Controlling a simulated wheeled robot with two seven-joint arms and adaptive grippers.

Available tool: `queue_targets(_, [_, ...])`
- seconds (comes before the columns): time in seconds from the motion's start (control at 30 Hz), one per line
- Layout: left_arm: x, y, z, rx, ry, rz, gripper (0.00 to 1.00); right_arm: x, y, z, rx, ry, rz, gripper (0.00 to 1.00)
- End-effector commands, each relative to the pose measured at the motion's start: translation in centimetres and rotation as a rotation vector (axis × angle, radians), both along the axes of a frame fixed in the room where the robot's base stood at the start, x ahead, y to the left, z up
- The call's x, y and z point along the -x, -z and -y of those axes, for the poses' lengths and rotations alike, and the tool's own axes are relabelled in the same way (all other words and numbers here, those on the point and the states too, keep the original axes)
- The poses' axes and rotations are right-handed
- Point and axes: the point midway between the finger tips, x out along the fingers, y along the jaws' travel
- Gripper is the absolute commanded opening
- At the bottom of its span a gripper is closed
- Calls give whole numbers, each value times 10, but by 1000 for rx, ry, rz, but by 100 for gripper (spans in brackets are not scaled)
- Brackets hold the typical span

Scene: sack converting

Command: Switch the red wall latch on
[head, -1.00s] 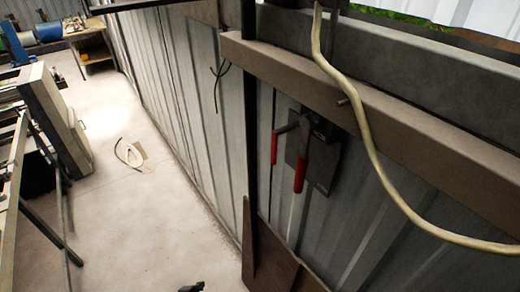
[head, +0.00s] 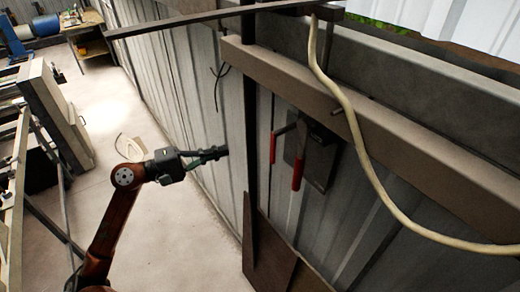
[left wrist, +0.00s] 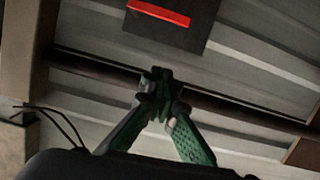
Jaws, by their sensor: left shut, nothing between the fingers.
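The wall latch is a dark plate (head: 322,158) on the corrugated wall, with two red-gripped levers hanging down: a left red handle (head: 273,147) and a right red handle (head: 298,172). My left gripper (head: 222,152) is shut and empty, to the left of the levers and apart from them, pointing right towards the wall. In the left wrist view its closed fingertips (left wrist: 161,84) lie below a red bar (left wrist: 160,13) on a dark plate at the top edge. I cannot tell which handle that bar is. My right gripper is not in view.
A dark vertical post (head: 250,110) stands between my left gripper and the latch. A brown beam (head: 310,85) runs above the latch, with a pale cable (head: 365,150) hanging right of it. A brown panel (head: 272,255) leans below. Open floor (head: 170,235) lies left.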

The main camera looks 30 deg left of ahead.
Motion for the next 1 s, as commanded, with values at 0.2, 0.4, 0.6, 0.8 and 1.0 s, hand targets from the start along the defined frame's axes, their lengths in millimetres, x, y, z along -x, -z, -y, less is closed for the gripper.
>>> queue_targets(0.2, [3,-2,6,-53,9,21,0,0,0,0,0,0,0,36])
queue_targets(0.4, [2,-3,6,-48,8,21,0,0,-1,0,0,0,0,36])
queue_targets(0.6, [-14,-6,18,-47,10,22,0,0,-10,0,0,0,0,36])
queue_targets(0.8, [-46,-8,42,-45,11,22,0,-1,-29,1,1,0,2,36])
queue_targets(1.0, [-79,-8,67,-45,10,21,0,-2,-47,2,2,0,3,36])
